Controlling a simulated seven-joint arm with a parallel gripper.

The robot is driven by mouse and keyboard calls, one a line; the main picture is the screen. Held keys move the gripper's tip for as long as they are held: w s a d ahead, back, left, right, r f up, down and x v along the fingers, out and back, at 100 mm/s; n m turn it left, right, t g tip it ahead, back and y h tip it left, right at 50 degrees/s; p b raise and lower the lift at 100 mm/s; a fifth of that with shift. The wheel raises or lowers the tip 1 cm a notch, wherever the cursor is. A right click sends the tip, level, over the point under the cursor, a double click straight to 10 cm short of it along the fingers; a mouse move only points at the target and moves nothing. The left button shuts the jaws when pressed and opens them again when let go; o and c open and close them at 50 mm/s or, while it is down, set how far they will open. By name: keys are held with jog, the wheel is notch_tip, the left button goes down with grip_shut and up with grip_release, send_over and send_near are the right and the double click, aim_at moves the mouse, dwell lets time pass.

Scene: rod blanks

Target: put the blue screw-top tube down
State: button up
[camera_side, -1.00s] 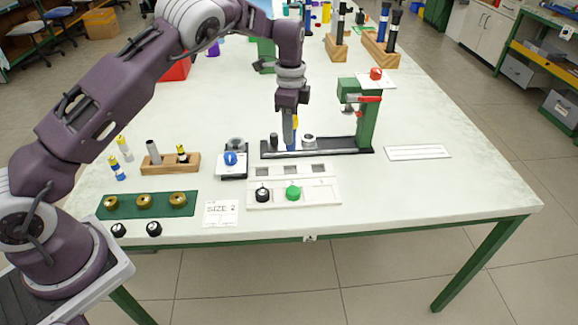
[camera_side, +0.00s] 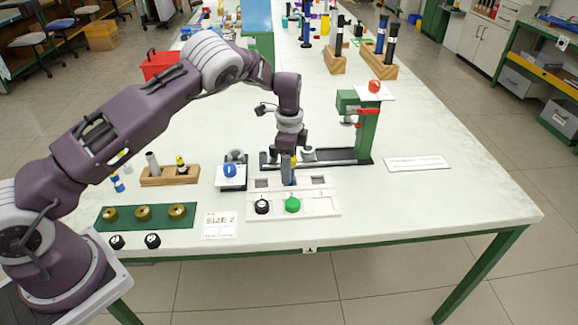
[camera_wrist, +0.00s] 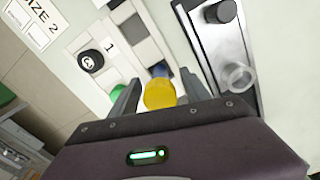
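The blue screw-top tube (camera_side: 292,176) is upright at the middle recess of the white tray (camera_side: 325,205). Its yellow top (camera_wrist: 160,94) and a bit of its blue body (camera_wrist: 158,70) show in the wrist view. Its lower end is hidden. My gripper (camera_side: 289,172) is low over the tray, around the tube. In the wrist view its fingers (camera_wrist: 159,82) stand on both sides of the yellow top, with narrow gaps, so it looks open.
A black knob (camera_side: 262,207) and a green knob (camera_side: 292,205) sit at the tray's front. The green press (camera_side: 366,135) on its black base stands close behind.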

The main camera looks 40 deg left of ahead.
notch_tip(320, 180, up, 12)
jog(key=shift+r, duration=0.2)
jog(key=s+d+r+n+t+h, duration=0.1)
jog(key=s+r+n+t, duration=0.4)
jog(key=s+r, duration=1.25)
jog(key=s+d+f+n+y, duration=0.1)
jog(key=s+n, duration=0.6)
jog(key=s, duration=1.3)
jog(key=shift+s+d+n+t, duration=0.3)
jog(key=shift+s+d+t, duration=0.1)
jog(key=shift+d, duration=0.1)
jog(key=shift+f, duration=0.1)
